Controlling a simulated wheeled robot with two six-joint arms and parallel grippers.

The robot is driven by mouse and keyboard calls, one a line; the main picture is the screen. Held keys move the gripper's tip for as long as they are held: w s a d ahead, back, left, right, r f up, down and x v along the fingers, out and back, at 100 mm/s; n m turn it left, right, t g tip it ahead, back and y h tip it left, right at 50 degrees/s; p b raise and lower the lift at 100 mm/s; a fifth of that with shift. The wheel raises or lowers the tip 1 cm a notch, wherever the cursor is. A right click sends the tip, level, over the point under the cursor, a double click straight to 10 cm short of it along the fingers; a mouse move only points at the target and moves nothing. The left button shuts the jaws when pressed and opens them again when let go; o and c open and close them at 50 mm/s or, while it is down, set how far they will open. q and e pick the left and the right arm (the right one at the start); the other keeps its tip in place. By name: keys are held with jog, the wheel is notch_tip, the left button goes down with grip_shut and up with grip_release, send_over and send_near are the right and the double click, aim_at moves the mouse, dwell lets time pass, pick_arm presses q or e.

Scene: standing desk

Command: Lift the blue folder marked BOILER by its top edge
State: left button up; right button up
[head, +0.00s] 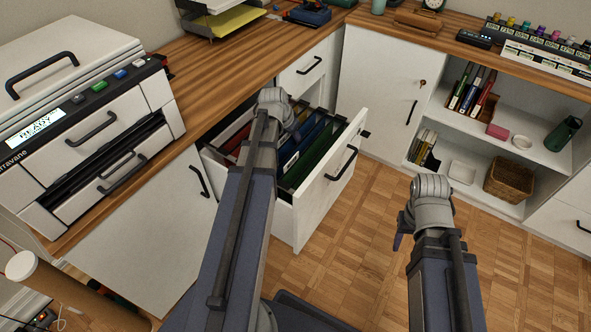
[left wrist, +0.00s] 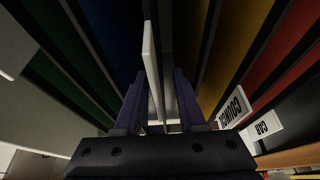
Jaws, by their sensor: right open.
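The blue folder (head: 315,133) hangs in the open drawer, between yellow and green ones. In the left wrist view its blue face (left wrist: 108,35) is left of the fingers. BOILER is not readable in either view. My left gripper (head: 296,128) is over the drawer, pointing down among the folders. In the left wrist view its purple fingers (left wrist: 159,103) stand apart, with a white tab (left wrist: 151,70) seen nearly edge-on between them. I see gaps beside the tab; whether it belongs to the blue folder is unclear. My right gripper (head: 399,238) is open and empty over the floor.
The drawer (head: 326,192) also holds green, yellow and red folders; tabs reading COUNCIL (left wrist: 234,107) and CAR (left wrist: 262,130) are right of my left fingers. A printer (head: 85,115) stands on the desk at left. Open shelves (head: 470,152) are at right. Floor between is clear.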

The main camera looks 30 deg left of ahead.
pick_arm(q)
jog(key=shift+r, duration=0.1)
grip_shut()
dwell(1.3)
